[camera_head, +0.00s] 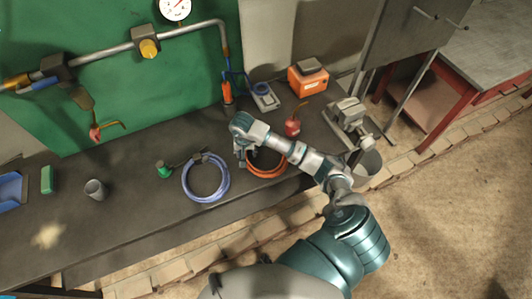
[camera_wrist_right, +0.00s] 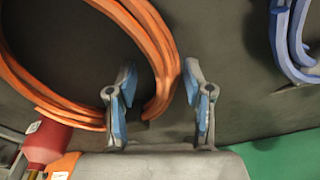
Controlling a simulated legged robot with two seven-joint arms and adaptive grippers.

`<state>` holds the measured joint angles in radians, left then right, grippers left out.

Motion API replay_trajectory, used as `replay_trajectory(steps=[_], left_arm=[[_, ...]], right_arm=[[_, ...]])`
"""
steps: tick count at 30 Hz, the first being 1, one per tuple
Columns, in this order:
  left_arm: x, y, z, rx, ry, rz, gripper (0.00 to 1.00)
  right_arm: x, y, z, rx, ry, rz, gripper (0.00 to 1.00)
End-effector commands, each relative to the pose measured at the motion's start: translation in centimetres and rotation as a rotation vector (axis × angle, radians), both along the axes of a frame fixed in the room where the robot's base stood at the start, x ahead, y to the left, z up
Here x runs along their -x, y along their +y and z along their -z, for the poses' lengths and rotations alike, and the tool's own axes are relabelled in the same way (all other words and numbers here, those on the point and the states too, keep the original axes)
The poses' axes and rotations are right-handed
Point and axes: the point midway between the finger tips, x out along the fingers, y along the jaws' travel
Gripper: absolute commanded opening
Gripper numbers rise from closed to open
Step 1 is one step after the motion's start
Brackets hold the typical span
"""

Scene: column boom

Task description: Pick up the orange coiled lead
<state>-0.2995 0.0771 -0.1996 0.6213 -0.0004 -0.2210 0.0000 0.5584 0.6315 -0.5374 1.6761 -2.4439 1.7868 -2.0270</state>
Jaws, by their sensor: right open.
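The orange coiled lead (camera_head: 266,174) lies on the dark bench in the head view, partly hidden by my right arm and gripper. My right gripper (camera_head: 246,158) is at the left side of the coil. In the right wrist view the orange coiled lead (camera_wrist_right: 152,42) fills the upper left, and its strands curve down between the two open fingers of my right gripper (camera_wrist_right: 160,76). The strands lie closer to the left finger's side of the gap at the bottom. I cannot tell whether the fingers touch them. My left gripper is not in view.
A blue coil (camera_head: 206,180) lies close to the left of the gripper; it also shows in the right wrist view (camera_wrist_right: 284,38).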

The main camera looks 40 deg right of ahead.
Motion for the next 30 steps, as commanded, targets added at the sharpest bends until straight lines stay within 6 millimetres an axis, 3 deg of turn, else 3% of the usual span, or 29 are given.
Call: replay_trajectory(steps=[3, 9, 23, 30], left_arm=[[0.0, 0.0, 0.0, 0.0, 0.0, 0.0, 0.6], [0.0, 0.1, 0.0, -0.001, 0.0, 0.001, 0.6], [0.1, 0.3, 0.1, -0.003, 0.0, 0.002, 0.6], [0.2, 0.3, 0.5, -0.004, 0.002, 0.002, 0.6]], right_arm=[[0.0, 0.2, -0.1, 0.001, -0.001, -0.001, 0.49], [0.0, 0.0, 0.0, -0.002, -0.001, -0.001, 0.0], [-0.1, -0.1, -0.3, -0.002, -0.001, 0.0, 0.0], [-0.1, -0.1, -2.3, 0.0, -0.005, -0.001, 0.0]])
